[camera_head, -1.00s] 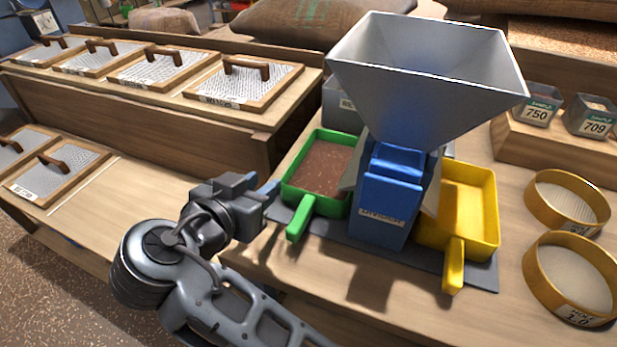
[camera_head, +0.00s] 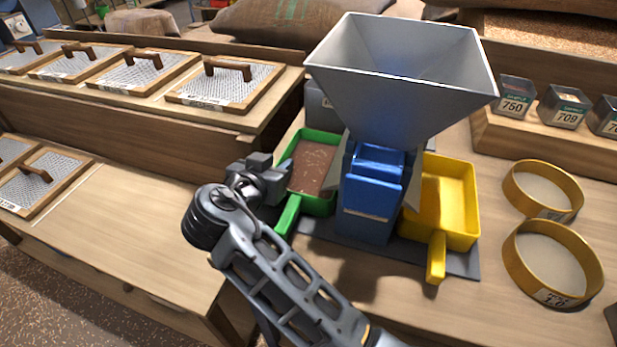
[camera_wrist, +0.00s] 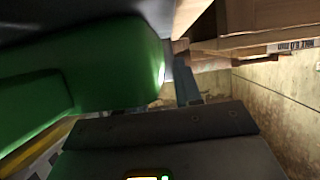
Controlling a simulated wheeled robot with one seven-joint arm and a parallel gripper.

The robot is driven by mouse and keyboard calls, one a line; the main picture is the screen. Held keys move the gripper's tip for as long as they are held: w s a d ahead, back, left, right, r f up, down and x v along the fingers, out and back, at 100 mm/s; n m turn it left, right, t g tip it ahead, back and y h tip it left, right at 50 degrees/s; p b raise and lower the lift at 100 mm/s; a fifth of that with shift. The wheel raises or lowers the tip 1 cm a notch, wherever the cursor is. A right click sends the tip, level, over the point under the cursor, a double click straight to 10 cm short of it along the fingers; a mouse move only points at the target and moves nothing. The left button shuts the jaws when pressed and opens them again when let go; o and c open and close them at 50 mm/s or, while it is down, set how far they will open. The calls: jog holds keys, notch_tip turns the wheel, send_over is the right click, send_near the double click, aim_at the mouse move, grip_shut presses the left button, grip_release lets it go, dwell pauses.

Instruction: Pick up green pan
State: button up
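The green pan (camera_head: 327,150) sits on the bench at the left of the blue divider (camera_head: 373,190), full of brown grains. Its green handle (camera_head: 288,214) points toward the front. My gripper (camera_head: 284,170) is at the pan's left side, close to its rim; contact is unclear. In the wrist view the pan (camera_wrist: 120,65) fills the upper left, close to the camera, with its handle (camera_wrist: 30,108) at the left edge. A blue finger (camera_wrist: 183,82) shows to the right of the pan there. The finger opening is not clear.
A yellow pan (camera_head: 455,195) stands at the divider's right, under the grey hopper (camera_head: 400,85). Two yellow-rimmed sieves (camera_head: 545,190) lie farther right. Framed screens with handles (camera_head: 225,82) lie on the left shelf. The lower left bench (camera_head: 120,215) has a bare stretch.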

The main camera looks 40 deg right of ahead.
jog(key=shift+c, duration=0.4)
grip_shut()
dwell(1.0)
